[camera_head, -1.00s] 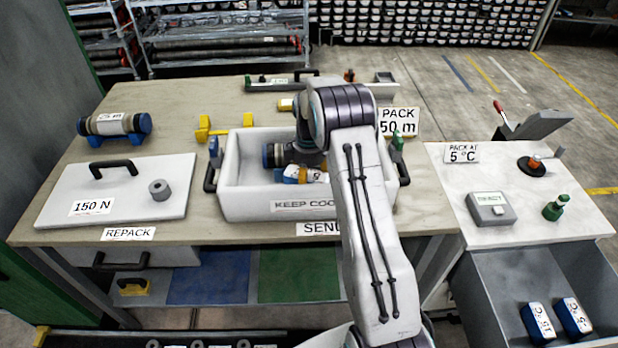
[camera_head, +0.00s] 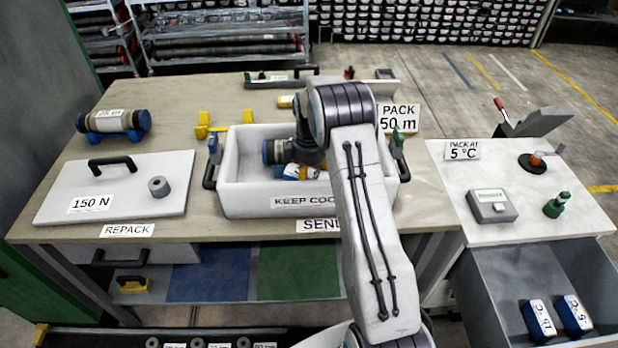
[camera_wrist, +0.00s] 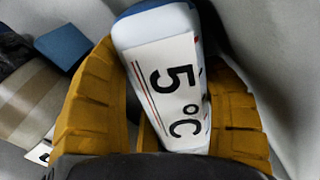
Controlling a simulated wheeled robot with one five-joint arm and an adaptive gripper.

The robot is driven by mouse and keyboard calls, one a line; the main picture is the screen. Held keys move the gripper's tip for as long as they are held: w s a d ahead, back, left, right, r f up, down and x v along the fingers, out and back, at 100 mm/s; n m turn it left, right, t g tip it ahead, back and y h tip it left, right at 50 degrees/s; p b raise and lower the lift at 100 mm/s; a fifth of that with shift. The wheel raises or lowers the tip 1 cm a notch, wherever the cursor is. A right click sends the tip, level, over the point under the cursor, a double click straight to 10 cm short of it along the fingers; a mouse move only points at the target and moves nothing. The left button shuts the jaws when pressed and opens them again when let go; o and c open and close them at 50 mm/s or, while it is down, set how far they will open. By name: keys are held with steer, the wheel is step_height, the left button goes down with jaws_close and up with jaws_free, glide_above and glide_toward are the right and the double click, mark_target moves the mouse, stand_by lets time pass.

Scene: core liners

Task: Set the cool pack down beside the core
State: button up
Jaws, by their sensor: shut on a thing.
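The cool pack (camera_wrist: 168,85), white with blue edges and a "5 °C" label, is between the yellow fingers of my gripper (camera_wrist: 160,120) in the wrist view. My gripper (camera_head: 303,172) is shut on it inside the white "KEEP COOL" box (camera_head: 262,199); a little of the pack (camera_head: 291,171) shows there. The core (camera_head: 268,152), with a blue end cap, lies in the box, mostly behind my wrist. In the wrist view the core's beige body (camera_wrist: 32,100) is left of the gripper. I cannot tell whether the pack touches the box floor.
The box has black side handles and stands on the bench. A white lid (camera_head: 130,190) lies to its left, and another core (camera_head: 112,121) rests on blue cradles behind that. Two cool packs (camera_head: 555,318) lie in the grey drawer at right. A "PACK 50 m" sign (camera_head: 398,119) stands behind the box.

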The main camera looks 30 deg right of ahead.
mark_target(309, 169)
steer(key=shift+f, duration=0.1)
steer(key=o, duration=1.4)
steer(key=shift+f, duration=0.1)
steer(key=shift+c, duration=0.2)
step_height(309, 169, up, 12)
steer(key=shift+w+d+f, duration=0.1)
steer(key=shift+r, duration=0.5)
steer(key=s+a+r+m+t, duration=0.1)
steer(key=s+a+r+m, duration=0.1)
steer(key=s+a+r, duration=0.35)
steer(key=s+a+r+m+t, duration=0.1)
steer(key=s+a+r+m, duration=0.1)
steer(key=s+r, duration=0.5)
steer(key=s+a+f+m+t, duration=0.1)
steer(key=s+a+f+m, duration=0.1)
steer(key=s, duration=0.8)
steer(key=s+a+f+m+t, duration=0.1)
steer(key=s+a+f+m, duration=0.1)
steer(key=s, duration=0.7)
steer(key=shift+s+a+m, duration=0.25)
steer(key=shift+s+m, duration=0.1)
steer(key=shift+m, duration=0.15)
